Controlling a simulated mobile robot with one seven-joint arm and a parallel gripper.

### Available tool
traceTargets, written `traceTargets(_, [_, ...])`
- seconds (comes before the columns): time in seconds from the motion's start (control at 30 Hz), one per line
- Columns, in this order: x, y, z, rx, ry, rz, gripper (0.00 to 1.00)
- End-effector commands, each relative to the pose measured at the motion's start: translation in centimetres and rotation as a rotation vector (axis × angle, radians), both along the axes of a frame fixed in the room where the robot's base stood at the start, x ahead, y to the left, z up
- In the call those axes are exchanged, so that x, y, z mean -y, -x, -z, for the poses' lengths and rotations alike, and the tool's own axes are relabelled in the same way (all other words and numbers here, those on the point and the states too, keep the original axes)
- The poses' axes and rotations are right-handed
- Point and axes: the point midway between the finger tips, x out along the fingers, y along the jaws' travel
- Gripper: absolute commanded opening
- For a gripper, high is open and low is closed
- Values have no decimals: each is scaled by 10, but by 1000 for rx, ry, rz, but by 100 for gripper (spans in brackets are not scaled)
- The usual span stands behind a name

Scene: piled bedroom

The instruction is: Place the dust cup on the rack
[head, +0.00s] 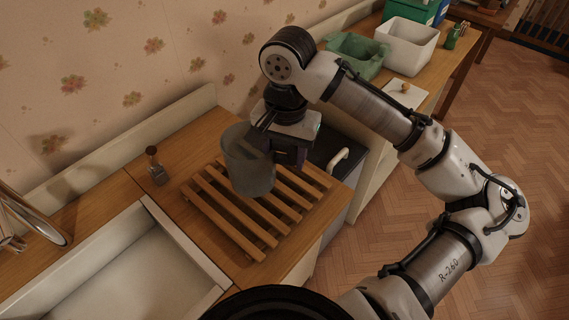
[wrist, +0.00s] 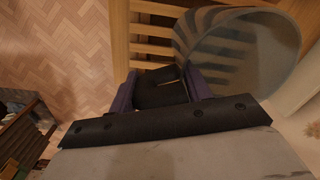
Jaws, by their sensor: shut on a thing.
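The dust cup (head: 250,172) is a grey, translucent, bucket-like cup. My gripper (head: 268,142) is shut on its rim side and holds it upright or nearly so over the wooden slatted rack (head: 224,218). I cannot tell whether the cup's base touches the slats. In the wrist view the dust cup (wrist: 240,55) is at the upper right, by the purple-edged fingers of my gripper (wrist: 160,88), with rack slats (wrist: 160,30) behind it. The rack lies on the wooden counter and looks empty apart from the cup.
A small dark bottle (head: 156,166) stands left of the rack. A white sink basin (head: 120,268) is at the lower left. A white bin (head: 407,46), a green bin (head: 356,55) and a green bottle (head: 452,36) stand on the far counter. Floor is open at right.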

Motion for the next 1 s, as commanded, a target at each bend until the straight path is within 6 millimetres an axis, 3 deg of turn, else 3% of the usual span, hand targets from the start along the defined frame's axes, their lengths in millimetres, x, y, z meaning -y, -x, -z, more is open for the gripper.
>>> traceTargets(0.3, [0, 0, 37, -1, 0, 0, 2])
traceTargets(0.7, [0, 0, 43, -1, -2, -1, 2])
traceTargets(0.73, [0, 0, 42, -1, 0, -1, 52])
traceTargets(0.87, [0, 0, 42, -1, 0, -1, 70])
traceTargets(1.0, [0, 0, 41, -1, 0, -1, 70])
